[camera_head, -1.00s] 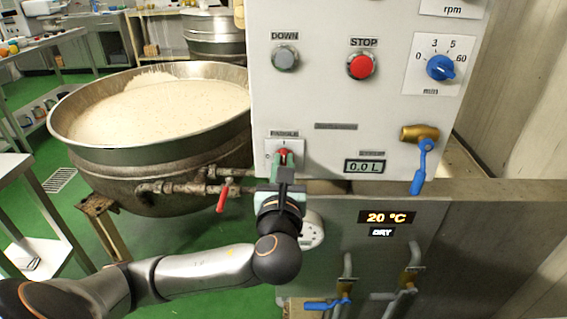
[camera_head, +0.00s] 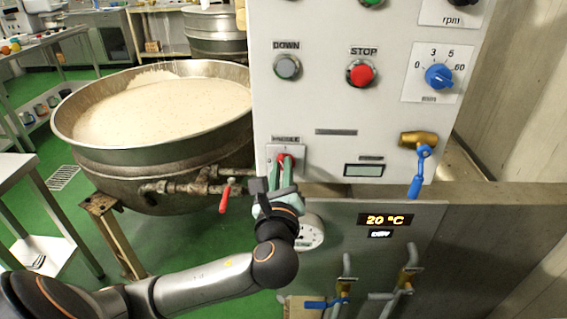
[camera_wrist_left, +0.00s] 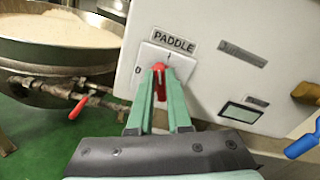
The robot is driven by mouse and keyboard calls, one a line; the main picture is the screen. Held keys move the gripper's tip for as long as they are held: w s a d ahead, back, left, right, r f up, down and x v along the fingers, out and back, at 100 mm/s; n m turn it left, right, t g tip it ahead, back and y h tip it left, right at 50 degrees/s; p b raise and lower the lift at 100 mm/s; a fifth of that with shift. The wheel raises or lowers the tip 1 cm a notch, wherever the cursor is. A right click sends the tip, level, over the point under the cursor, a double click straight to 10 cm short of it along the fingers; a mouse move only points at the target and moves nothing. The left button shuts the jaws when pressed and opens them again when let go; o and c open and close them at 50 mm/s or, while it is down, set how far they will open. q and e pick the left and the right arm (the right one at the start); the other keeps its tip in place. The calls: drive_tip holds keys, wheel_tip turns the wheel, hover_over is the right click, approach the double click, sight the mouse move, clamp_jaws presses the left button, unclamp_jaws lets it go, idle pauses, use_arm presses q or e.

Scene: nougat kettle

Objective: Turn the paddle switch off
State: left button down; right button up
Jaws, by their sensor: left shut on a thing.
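The paddle switch (camera_head: 284,158) is a red knob on a white plate under the PADDLE label, low on the left of the grey control panel (camera_head: 330,100). In the left wrist view the red knob (camera_wrist_left: 159,69) sits between the two green fingers, with a 0 mark to its left and an I mark above. The knob looks roughly upright, towards the I; the fingers hide part of it. My left gripper (camera_head: 279,172) is shut on the knob from the front; it also shows in the left wrist view (camera_wrist_left: 160,88). My right gripper is out of view.
The large kettle (camera_head: 75,135) of pale mass stands left of the panel. A red-handled valve (camera_head: 225,198) is close left of my gripper. A brass valve with a blue lever (camera_head: 418,170) and the red STOP button (camera_head: 361,73) are to the right.

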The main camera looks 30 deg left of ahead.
use_arm(q)
drive_tip(key=n, duration=0.3)
drive_tip(key=shift+s+a+f+p, duration=0.1)
drive_tip(key=shift+a+p, duration=0.05)
drive_tip(key=shift+p, duration=0.15)
drive_tip(key=n, duration=0.6)
drive_tip(key=f+n+b, duration=0.1)
drive_tip(key=n, duration=0.3)
drive_tip(key=shift+s+a, duration=0.1)
drive_tip(key=shift+a, duration=0.15)
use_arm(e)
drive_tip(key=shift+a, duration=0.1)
use_arm(q)
drive_tip(key=c, duration=0.9)
unclamp_jaws()
drive_tip(key=shift+o, duration=0.2)
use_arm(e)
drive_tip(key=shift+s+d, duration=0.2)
